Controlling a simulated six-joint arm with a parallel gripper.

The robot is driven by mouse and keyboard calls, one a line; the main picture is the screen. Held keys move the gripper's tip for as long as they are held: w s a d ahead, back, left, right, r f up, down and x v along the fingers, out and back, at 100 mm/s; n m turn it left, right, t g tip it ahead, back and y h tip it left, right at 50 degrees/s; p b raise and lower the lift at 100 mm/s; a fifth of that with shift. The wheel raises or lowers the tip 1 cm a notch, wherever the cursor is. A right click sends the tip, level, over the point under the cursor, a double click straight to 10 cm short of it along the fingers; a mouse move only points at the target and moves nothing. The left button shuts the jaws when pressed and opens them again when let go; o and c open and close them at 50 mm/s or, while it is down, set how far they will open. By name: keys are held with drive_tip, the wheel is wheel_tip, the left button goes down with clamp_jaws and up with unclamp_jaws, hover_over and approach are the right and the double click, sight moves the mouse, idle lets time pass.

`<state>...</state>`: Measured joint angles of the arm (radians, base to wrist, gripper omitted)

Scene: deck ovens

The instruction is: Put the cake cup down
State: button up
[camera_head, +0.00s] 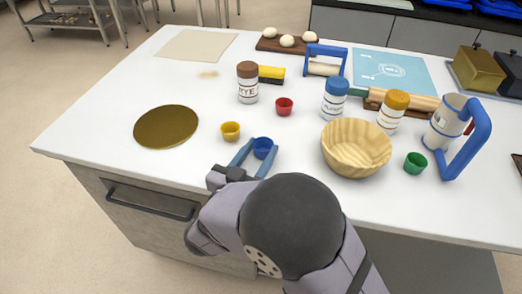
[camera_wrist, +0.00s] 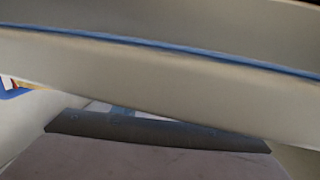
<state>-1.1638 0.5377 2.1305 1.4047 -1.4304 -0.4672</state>
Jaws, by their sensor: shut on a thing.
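A small blue cup (camera_head: 263,147) is between the blue fingers of my gripper (camera_head: 257,154), near the front edge of the white counter in the head view. The gripper is shut on it. The cup looks upright with its open top up. I cannot tell whether its bottom touches the counter. Similar small cups stand on the counter: a yellow one (camera_head: 230,131) just left of the gripper, a red one (camera_head: 284,106) behind it, and a green one (camera_head: 415,163) at the right. The wrist view is filled by blurred pale and dark surfaces; the cup is not recognisable there.
A gold disc (camera_head: 166,127) lies at the left of the counter (camera_head: 110,110). A wooden bowl (camera_head: 356,148) stands close at the right. A brown-lidded jar (camera_head: 247,82), a blue-lidded jar (camera_head: 335,99) and a blue-handled jug (camera_head: 450,123) stand farther back. Free counter lies between disc and yellow cup.

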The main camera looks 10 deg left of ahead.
wheel_tip(320, 180, up, 10)
drive_tip(key=shift+p, duration=0.4)
drive_tip(key=shift+a+f, duration=0.1)
drive_tip(key=s+a+f+n+y+b, duration=0.15)
drive_tip(key=s+a, duration=0.35)
drive_tip(key=a, duration=1)
drive_tip(key=s+a+n+y, duration=0.25)
drive_tip(key=s+a, duration=0.25)
drive_tip(key=a, duration=0.9)
drive_tip(key=m+p, duration=0.1)
hover_over(160, 127)
drive_tip(key=s, duration=0.3)
drive_tip(key=shift+y, duration=0.3)
drive_tip(key=f, duration=0.5)
drive_tip(key=shift+w+d+f, duration=0.1)
drive_tip(key=shift+w+f, duration=0.1)
drive_tip(key=shift+f, duration=0.1)
drive_tip(key=shift+w+f, duration=0.65)
drive_tip(key=shift+w, duration=0.2)
drive_tip(key=shift+w+f, duration=0.35)
drive_tip(key=shift+f, duration=0.2)
